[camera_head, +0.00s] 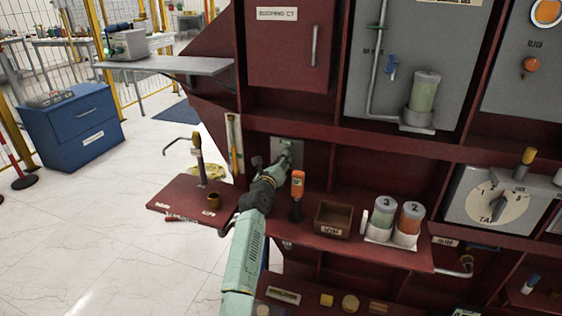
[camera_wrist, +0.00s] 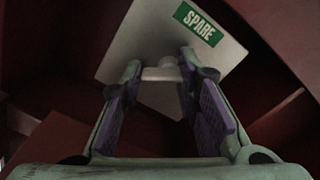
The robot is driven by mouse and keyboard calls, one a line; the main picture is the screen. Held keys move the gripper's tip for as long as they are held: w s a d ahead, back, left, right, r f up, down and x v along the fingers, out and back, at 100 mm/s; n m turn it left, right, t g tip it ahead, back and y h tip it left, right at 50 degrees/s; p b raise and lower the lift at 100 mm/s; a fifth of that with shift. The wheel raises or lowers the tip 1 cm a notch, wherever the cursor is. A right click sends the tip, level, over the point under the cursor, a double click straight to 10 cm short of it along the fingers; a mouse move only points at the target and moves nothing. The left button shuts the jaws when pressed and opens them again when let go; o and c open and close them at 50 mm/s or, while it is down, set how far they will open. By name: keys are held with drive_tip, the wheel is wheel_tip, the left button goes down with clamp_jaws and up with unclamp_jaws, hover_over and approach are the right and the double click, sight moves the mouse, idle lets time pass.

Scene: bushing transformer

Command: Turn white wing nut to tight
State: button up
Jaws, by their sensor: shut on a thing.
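The white wing nut (camera_wrist: 162,73) sits on a pale plate (camera_wrist: 130,52) with a green SPARE label (camera_wrist: 198,22) in the wrist view. My gripper (camera_wrist: 160,66) has its purple-padded fingers on both sides of the wing nut, shut on it near the fingertips. In the head view, my gripper (camera_head: 286,157) is at the grey plate (camera_head: 297,147) on the dark red cabinet. The wing nut is hidden there behind my gripper.
An orange-topped bottle (camera_head: 298,184), an open brown box (camera_head: 333,218) and numbered canisters (camera_head: 384,216) stand on the red shelf right of my arm. A red side tray (camera_head: 180,199) with a tap-like fitting (camera_head: 198,158) is to the left.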

drive_tip(key=shift+s+d+r+m, duration=0.1)
drive_tip(key=shift+d+m, duration=0.15)
drive_tip(key=shift+m, duration=0.95)
drive_tip(key=shift+w+d+r+m, duration=0.1)
drive_tip(key=shift+d+m, duration=0.1)
drive_tip(key=shift+m, duration=1)
drive_tip(key=shift+s+d+m, duration=0.1)
drive_tip(key=shift+d+m, duration=0.15)
drive_tip(key=shift+m, duration=0.95)
drive_tip(key=shift+f, duration=0.1)
drive_tip(key=o, duration=1.1)
drive_tip(key=shift+s+d, duration=0.1)
drive_tip(key=shift+d, duration=0.05)
drive_tip(key=shift+c, duration=0.2)
drive_tip(key=o, duration=0.4)
drive_tip(key=shift+a, duration=0.2)
drive_tip(key=shift+o, duration=0.2)
drive_tip(key=shift+a, duration=0.1)
drive_tip(key=shift+a, duration=0.15)
drive_tip(key=v, duration=1.2)
